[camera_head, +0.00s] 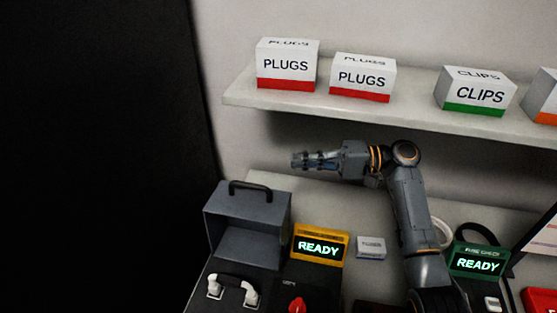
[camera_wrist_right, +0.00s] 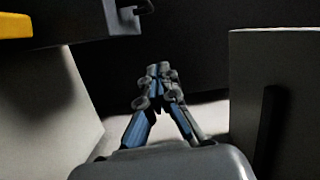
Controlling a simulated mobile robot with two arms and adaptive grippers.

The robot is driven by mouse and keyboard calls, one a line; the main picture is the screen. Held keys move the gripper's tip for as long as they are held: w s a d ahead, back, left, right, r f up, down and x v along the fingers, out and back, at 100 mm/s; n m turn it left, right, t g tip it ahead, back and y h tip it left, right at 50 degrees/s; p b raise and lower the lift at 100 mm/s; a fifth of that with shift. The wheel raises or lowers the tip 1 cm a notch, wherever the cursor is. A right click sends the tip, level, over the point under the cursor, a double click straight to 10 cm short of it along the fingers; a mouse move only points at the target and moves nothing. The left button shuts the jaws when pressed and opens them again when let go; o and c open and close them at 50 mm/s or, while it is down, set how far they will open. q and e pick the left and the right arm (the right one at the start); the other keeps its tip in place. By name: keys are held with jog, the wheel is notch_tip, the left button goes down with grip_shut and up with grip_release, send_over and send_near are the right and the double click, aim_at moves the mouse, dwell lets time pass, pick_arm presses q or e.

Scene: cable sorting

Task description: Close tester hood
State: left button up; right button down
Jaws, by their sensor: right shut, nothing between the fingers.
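The tester's grey hood (camera_head: 248,228) stands raised and open at the lower left in the head view, with a black handle (camera_head: 250,188) on top. The dark tester base (camera_head: 267,290) lies in front of it, partly cut off by the frame's lower edge. My right gripper (camera_head: 295,160) points left, above and to the right of the hood, apart from it in the picture. Its fingers are shut and empty; their tips meet in the right wrist view (camera_wrist_right: 160,72). A grey block (camera_wrist_right: 122,17) at the upper left there may be the hood; I cannot tell. My left gripper is out of view.
A yellow READY display (camera_head: 319,244) stands right of the hood, and a green READY display (camera_head: 478,260) further right. A red knob (camera_head: 297,304) sits at the bottom. A shelf (camera_head: 410,119) with PLUGS and CLIPS boxes runs above my right arm. A small white box (camera_head: 371,247) lies between the displays.

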jog(key=s+a+p, duration=0.1)
jog(key=a+p, duration=0.1)
jog(key=a, duration=0.1)
jog(key=s+a+p, duration=0.1)
jog(key=a+p, duration=0.1)
jog(key=a, duration=0.2)
jog(key=s+a+p, duration=0.1)
jog(key=a+p, duration=0.1)
jog(key=a, duration=0.1)
jog(key=shift+s+a+f, duration=0.15)
jog(key=shift+s+a, duration=0.05)
jog(key=shift+a, duration=0.05)
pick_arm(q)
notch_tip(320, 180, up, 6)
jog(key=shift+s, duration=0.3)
pick_arm(e)
jog(key=shift+f, duration=0.1)
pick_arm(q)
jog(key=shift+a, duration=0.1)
pick_arm(e)
jog(key=shift+a, duration=0.1)
